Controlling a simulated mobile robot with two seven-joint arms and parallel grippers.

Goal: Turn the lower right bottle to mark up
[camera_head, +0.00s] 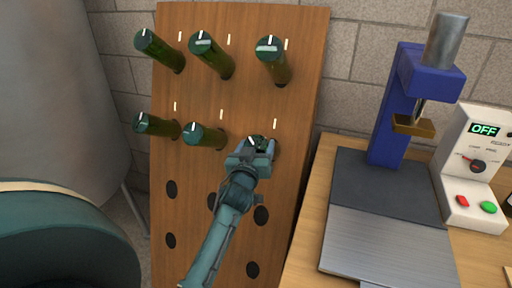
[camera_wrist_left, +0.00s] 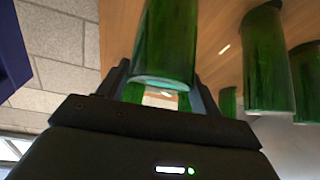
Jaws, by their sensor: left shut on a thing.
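A wooden board (camera_head: 240,100) holds green bottles in two rows, neck-in, with white marks on their ends. The lower right bottle (camera_head: 260,139) is mostly hidden behind my left gripper (camera_head: 257,147). The left gripper is shut on this bottle, which still sits in the board. A small light spot shows on its end, but I cannot tell how its mark is turned. In the left wrist view, the gripper fingers (camera_wrist_left: 163,92) show with green glass between and behind them. My right gripper is not in view.
The lower middle bottle (camera_head: 204,136) and upper right bottle (camera_head: 271,58) are close neighbours. Empty holes (camera_head: 261,215) lie below. A blue press (camera_head: 404,95) and a control box reading OFF (camera_head: 474,165) stand on the bench to the right.

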